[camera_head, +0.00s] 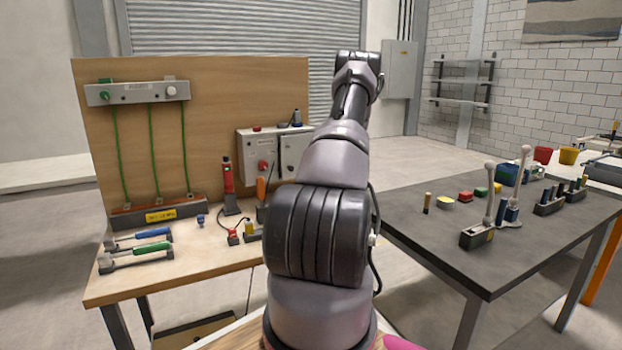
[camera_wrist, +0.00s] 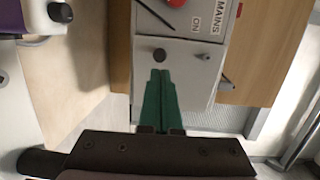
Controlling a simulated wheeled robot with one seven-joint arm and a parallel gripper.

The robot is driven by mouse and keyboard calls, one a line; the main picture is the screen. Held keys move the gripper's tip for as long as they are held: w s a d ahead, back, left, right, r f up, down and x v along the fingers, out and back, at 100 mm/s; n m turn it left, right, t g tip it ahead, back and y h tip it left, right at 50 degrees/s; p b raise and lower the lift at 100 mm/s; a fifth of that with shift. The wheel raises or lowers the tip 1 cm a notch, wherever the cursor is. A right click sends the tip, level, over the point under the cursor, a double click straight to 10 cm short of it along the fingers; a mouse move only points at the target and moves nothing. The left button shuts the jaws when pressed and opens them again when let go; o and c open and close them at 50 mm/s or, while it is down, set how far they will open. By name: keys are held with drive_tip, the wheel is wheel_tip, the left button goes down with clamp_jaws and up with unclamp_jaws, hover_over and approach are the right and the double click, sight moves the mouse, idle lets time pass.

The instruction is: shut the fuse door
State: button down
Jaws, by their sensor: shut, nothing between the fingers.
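The grey fuse box (camera_head: 258,146) stands at the right end of the wooden backboard, with a red switch (camera_head: 263,166) on its left half. Its pale fuse door (camera_head: 293,152) is on the right half, partly hidden by my arm. I cannot tell surely how far the door stands from the box. In the wrist view, the door panel (camera_wrist: 190,68) lies below the "MAINS ON" label, with a dark round knob (camera_wrist: 160,55). My gripper (camera_wrist: 160,73) has green fingers together and empty, in front of this panel. Contact is unclear. The head view does not show my gripper.
The wooden bench (camera_head: 205,258) holds hammers (camera_head: 140,246), a red tool (camera_head: 227,178) and small parts. A dark table (camera_head: 410,220) on the right carries several blocks and stands. Open floor lies between the benches and beyond the box.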

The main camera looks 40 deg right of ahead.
sight(290, 168)
drive_tip(key=w, duration=0.7)
drive_tip(key=shift+d+f, duration=0.15)
drive_tip(key=shift+d, duration=0.05)
drive_tip(key=shift+w, duration=0.1)
drive_tip(key=shift+w+a, duration=0.35)
drive_tip(key=shift+w, duration=0.8)
